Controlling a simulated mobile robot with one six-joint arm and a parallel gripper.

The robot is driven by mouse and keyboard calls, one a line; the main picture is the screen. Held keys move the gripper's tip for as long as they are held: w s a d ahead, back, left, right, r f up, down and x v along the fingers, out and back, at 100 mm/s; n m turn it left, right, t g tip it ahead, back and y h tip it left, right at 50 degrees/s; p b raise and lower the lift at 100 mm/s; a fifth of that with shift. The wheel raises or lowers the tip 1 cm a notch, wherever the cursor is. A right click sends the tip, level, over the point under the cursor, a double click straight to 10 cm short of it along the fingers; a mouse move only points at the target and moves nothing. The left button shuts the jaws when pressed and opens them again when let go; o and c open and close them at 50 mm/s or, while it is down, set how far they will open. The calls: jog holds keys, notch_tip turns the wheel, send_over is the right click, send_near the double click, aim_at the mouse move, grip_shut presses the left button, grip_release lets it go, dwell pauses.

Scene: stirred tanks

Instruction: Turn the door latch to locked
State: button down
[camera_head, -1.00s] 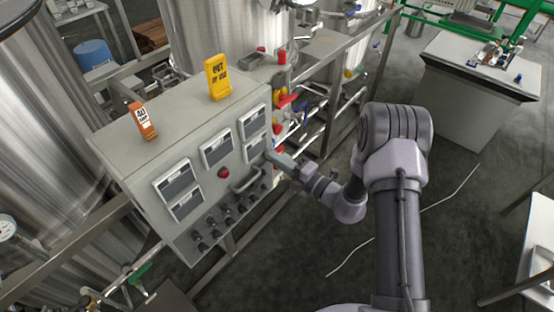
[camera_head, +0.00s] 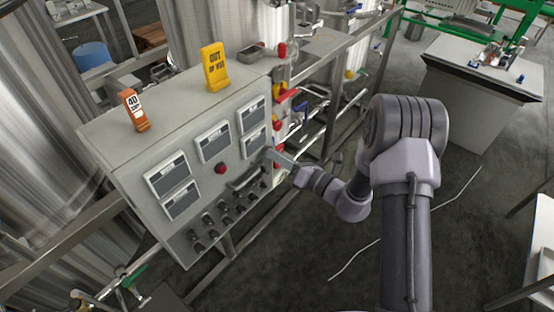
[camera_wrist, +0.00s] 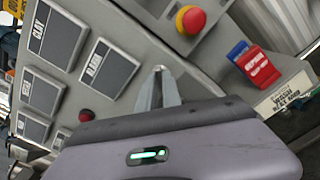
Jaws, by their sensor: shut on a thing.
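The grey control cabinet (camera_head: 150,165) stands left of centre in the head view, with display panels and knobs on its sloped front. My gripper (camera_head: 268,153) reaches its right end from the right. In the wrist view my gripper (camera_wrist: 158,78) has its fingers together, closed around a small pale metal piece (camera_wrist: 158,69) at the tips. This appears to be the door latch, at the panel's edge. The fingers hide most of it, so its angle and whether it stands at locked cannot be told.
A red push button with a yellow collar (camera_wrist: 190,20) and a red-and-blue switch (camera_wrist: 258,65) sit close to the fingers. An orange tag (camera_head: 134,110) and a yellow sign (camera_head: 215,67) stand on the cabinet. A bench (camera_head: 475,90) is at right, with open floor before it.

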jog(key=shift+n+b, duration=2.65)
jog(key=shift+n, duration=1.15)
jog(key=c, duration=1.5)
grip_release()
jog(key=shift+d, duration=0.1)
jog(key=p+v, duration=0.1)
jog(key=v, duration=1.6)
jog(key=shift+s+d+p, duration=0.1)
jog(key=shift+s+p, duration=0.1)
jog(key=shift+p, duration=0.2)
